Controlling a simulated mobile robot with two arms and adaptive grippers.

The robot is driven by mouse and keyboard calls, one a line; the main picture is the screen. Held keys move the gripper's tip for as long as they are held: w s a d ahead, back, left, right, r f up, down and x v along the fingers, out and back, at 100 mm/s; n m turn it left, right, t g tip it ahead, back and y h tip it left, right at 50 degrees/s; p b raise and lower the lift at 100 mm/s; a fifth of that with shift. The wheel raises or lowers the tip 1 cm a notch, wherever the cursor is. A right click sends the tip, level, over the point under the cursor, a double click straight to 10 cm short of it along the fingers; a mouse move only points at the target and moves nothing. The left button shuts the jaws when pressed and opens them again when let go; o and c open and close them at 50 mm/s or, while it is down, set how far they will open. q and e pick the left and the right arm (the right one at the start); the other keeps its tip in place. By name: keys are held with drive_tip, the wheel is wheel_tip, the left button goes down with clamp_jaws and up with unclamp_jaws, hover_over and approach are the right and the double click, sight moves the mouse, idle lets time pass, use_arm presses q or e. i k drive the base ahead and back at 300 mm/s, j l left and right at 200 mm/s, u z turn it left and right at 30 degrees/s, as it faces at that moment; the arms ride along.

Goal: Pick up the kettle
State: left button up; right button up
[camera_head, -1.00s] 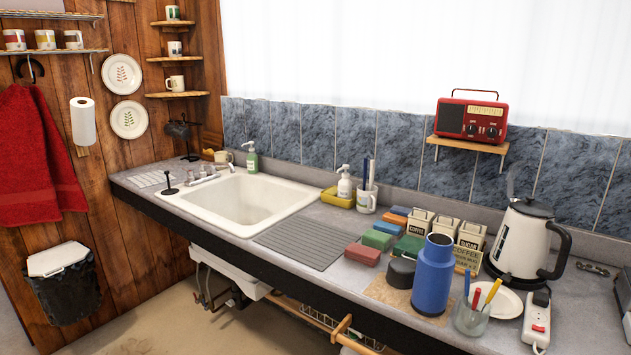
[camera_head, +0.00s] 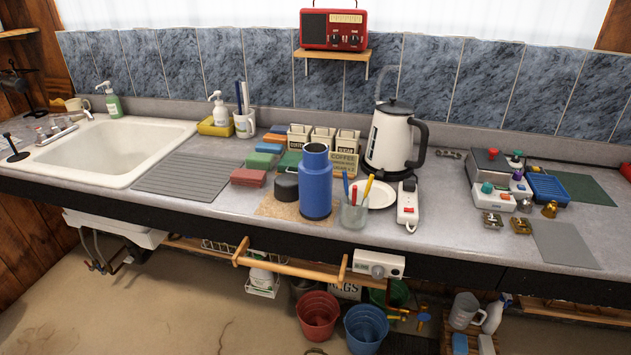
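The kettle (camera_head: 389,139) is white with a black lid and a black handle on its right side. It stands upright on the grey counter (camera_head: 462,217), near the tiled back wall. A blue flask (camera_head: 316,184) and a glass of pens (camera_head: 354,213) stand in front of it to the left. A white plate (camera_head: 380,196) and a white power strip (camera_head: 407,206) lie just in front of it. Neither of my grippers is in view.
Canisters (camera_head: 344,159) stand close left of the kettle. A red radio (camera_head: 333,29) sits on a small wall shelf above. Small boxes and metal parts (camera_head: 509,192) crowd the counter at right. A wooden rail (camera_head: 290,263) juts out below the counter front.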

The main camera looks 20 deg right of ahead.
sight(389, 145)
drive_tip(key=z, duration=0.45)
drive_tip(key=i+l+z, duration=0.1)
drive_tip(key=z, duration=0.35)
drive_tip(key=i+z, duration=0.15)
drive_tip(key=z, duration=0.25)
drive_tip(key=i+l+z, duration=0.1)
drive_tip(key=z, duration=0.35)
